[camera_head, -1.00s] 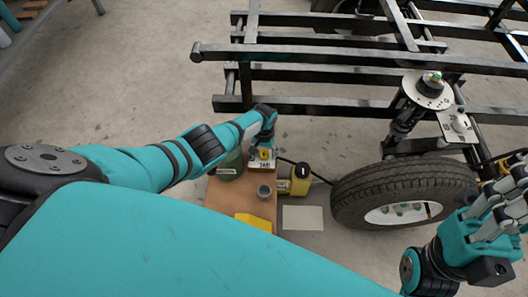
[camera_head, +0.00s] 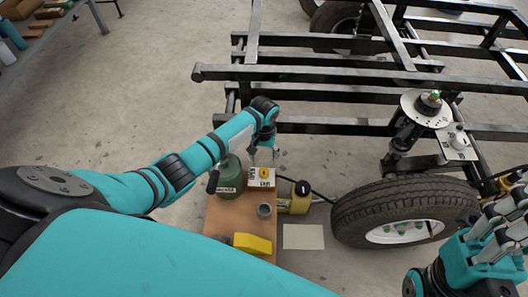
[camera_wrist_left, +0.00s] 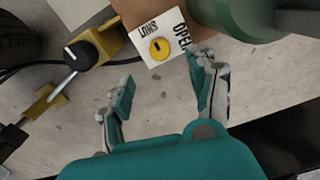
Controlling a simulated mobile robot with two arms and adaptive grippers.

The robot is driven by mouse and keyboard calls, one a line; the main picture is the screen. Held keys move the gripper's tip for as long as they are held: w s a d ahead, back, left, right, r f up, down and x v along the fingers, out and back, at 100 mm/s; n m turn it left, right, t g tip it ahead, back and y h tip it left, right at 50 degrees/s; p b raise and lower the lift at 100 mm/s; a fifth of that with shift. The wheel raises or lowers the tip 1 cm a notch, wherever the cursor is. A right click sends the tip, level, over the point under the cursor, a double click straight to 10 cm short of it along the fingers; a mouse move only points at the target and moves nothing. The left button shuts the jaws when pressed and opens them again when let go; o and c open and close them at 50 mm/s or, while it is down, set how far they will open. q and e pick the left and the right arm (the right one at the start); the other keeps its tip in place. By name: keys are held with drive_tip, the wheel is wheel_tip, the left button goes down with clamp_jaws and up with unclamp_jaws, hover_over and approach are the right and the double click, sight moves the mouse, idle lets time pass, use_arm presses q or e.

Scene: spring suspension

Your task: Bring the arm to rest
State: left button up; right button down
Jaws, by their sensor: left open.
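My left arm comes in from the left in the head view. Its left gripper (camera_head: 264,158) is above the floor, just beyond a small white box (camera_head: 262,178) with a yellow knob. In the left wrist view the left gripper (camera_wrist_left: 165,98) has its fingers apart with nothing between them. The white plate there reads "SHUT" and "OPEN", and its yellow knob (camera_wrist_left: 159,48) lies ahead of the fingers, apart from them. My right gripper (camera_head: 495,235) is at the right edge, in front of the wheel; its finger spacing is unclear.
A wooden stand (camera_head: 222,215) carries a green canister (camera_head: 230,178), a grey cup (camera_head: 264,211) and a yellow block (camera_head: 251,243). A yellow device (camera_head: 300,197) with a black hose stands beside it. A black frame (camera_head: 330,127), tire (camera_head: 345,212) and suspension strut (camera_head: 405,135) fill the right.

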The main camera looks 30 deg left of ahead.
use_arm(q)
drive_tip(key=shift+r, duration=0.6)
